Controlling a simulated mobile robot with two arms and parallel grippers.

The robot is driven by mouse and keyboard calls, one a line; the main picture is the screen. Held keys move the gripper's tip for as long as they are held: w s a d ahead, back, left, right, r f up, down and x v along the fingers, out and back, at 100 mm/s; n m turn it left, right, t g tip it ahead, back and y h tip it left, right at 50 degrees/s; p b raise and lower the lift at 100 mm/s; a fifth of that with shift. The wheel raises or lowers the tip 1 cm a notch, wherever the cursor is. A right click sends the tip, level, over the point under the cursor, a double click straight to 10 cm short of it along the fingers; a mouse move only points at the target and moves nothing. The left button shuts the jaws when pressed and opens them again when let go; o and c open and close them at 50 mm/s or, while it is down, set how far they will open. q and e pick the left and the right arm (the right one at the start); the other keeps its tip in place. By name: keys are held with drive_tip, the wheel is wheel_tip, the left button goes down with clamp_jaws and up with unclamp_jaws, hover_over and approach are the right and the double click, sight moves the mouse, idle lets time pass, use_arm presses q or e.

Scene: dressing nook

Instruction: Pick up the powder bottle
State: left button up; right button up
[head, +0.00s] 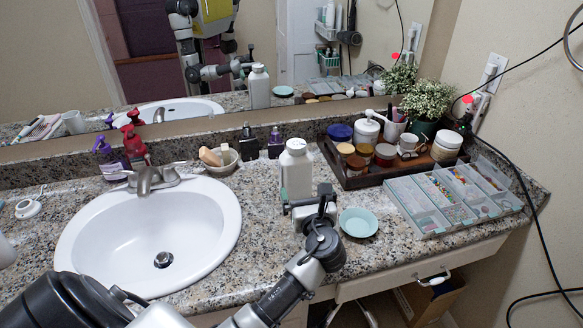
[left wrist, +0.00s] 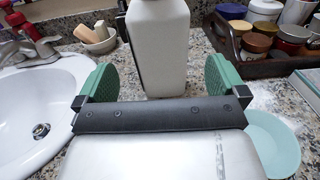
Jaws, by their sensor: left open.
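The powder bottle (head: 296,168) is white with a round cap and stands upright on the granite counter, right of the sink. My left gripper (head: 307,203) is just in front of its lower part, with its jaws apart. In the left wrist view the bottle (left wrist: 158,48) stands straight ahead, beyond and between the two green finger pads of the gripper (left wrist: 159,78). Nothing is held, and the bottle's top is cut off in that view. My right gripper is not in view.
A pale green dish (head: 358,222) sits close to the right of my gripper. The sink (head: 80,236) is at left. A dark tray of jars (head: 357,182) and a compartment box (head: 430,232) stand at right. Small dark bottles (head: 275,143) are behind the powder bottle.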

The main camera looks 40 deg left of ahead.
sight(298, 175)
use_arm(q)
drive_tip(key=x, duration=0.5)
drive_tip(key=shift+d+r, duration=0.1)
drive_tip(key=shift+r, duration=0.05)
drive_tip(key=x, duration=0.2)
drive_tip(key=f+x, duration=0.1)
drive_tip(key=x, duration=0.2)
drive_tip(key=shift+w+a, duration=0.15)
drive_tip(key=shift+a, duration=0.2)
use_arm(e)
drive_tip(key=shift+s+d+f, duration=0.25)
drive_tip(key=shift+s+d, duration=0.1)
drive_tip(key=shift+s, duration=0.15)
use_arm(q)
drive_tip(key=shift+c, duration=0.3)
drive_tip(key=c, duration=0.7)
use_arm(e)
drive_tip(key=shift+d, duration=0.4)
